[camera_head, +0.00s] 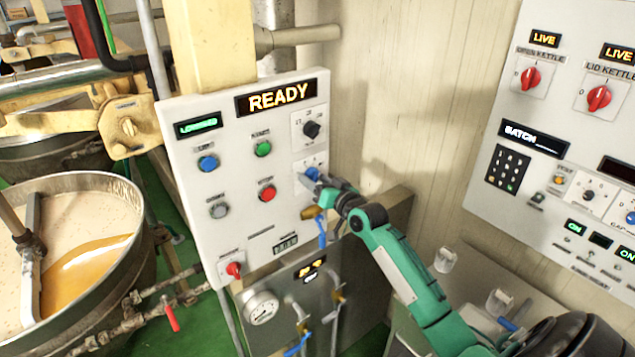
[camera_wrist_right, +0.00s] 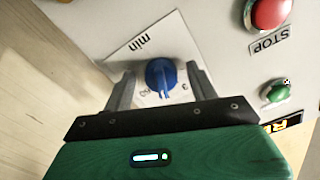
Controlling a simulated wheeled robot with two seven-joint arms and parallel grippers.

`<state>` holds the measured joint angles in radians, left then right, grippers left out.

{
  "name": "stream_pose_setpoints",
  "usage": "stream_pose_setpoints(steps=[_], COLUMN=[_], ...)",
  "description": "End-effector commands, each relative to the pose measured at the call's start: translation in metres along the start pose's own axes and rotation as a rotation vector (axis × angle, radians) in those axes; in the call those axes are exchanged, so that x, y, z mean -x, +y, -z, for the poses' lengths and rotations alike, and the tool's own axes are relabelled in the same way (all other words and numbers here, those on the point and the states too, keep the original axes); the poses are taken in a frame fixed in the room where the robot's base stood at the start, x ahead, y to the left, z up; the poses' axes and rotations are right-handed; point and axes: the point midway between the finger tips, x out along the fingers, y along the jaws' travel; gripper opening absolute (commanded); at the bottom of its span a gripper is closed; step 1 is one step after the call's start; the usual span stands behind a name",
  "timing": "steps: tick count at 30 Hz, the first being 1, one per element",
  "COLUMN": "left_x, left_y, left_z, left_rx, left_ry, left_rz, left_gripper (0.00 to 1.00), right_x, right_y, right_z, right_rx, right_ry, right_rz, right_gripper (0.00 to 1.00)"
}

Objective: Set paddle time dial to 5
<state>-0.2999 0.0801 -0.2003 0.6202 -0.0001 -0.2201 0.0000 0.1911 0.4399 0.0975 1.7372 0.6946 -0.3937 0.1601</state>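The paddle time dial, as I take it, is a blue knob (camera_head: 311,173) on a white plate at the lower right of the white control panel. In the right wrist view the blue knob (camera_wrist_right: 160,75) sits on a plate marked "min"; its scale numbers are too small or covered to read. My right gripper (camera_head: 318,182) is at this dial. In the wrist view its two fingers (camera_wrist_right: 162,88) stand apart, one on each side of the knob, with a visible gap to it on both sides. My left gripper is not in view.
The panel (camera_head: 238,128) has a READY display (camera_head: 276,96), a black dial (camera_head: 311,129) above, a green button (camera_head: 263,148), and a red stop button (camera_head: 267,193), also in the wrist view (camera_wrist_right: 271,12). An open kettle (camera_head: 75,205) stands left. Another panel (camera_head: 545,105) is at right.

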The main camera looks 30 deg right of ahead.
Motion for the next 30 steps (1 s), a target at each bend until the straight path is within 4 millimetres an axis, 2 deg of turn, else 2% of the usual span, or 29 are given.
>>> stream_pose_setpoints(steps=[5,10,24,30], left_x=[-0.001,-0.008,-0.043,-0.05], left_y=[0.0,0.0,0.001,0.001], left_z=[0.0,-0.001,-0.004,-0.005], left_rx=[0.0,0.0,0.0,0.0], left_ry=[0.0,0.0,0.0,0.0], left_rz=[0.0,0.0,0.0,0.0], left_gripper=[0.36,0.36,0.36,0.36], right_x=[0.001,0.015,0.107,0.13], right_y=[0.0,0.001,0.002,0.001], right_z=[-0.001,-0.003,-0.004,-0.002], right_rx=[0.0,0.002,0.002,0.002], right_ry=[0.0,-0.001,-0.002,0.0], right_rz=[0.0,0.0,0.0,-0.001], right_gripper=[0.59,0.59,0.59,0.59])
